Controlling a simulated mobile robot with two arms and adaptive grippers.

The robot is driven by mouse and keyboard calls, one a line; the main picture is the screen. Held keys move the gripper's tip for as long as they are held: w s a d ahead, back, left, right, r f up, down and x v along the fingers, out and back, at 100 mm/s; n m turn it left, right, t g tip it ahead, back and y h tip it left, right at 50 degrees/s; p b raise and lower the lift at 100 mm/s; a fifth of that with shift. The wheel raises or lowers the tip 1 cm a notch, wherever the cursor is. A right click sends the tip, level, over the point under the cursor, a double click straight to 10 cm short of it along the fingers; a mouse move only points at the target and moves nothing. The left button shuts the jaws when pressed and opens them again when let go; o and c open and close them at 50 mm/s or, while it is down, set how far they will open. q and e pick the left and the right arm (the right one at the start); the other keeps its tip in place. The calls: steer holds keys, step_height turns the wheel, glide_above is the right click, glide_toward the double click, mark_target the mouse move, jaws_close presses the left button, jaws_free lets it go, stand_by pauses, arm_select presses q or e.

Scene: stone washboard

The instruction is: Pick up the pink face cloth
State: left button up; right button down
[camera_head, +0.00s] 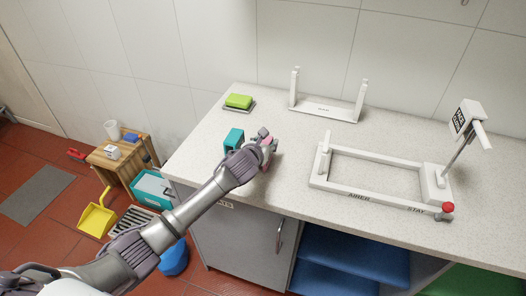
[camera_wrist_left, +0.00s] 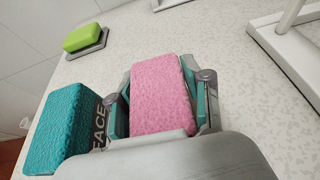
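The pink face cloth (camera_wrist_left: 163,95) is a thick, folded-looking pink block. In the left wrist view it lies between the two fingers of my left gripper (camera_wrist_left: 160,100), whose teal pads sit against its two sides. In the head view only a little pink (camera_head: 266,143) shows at the gripper (camera_head: 268,145), over the counter's left part; the rest is hidden by the fingers. I cannot tell whether the cloth still touches the counter. My right gripper is not in view.
A teal block (camera_head: 234,138) stands just left of the gripper, close beside the lettering FACE (camera_wrist_left: 100,125). A green block (camera_head: 239,101) sits on a grey dish behind. White frames (camera_head: 325,112) (camera_head: 366,194) stand to the right. The counter (camera_head: 285,175) between is clear.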

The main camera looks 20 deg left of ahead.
arm_select(q)
steer(key=c, duration=0.5)
steer(key=shift+r, duration=0.15)
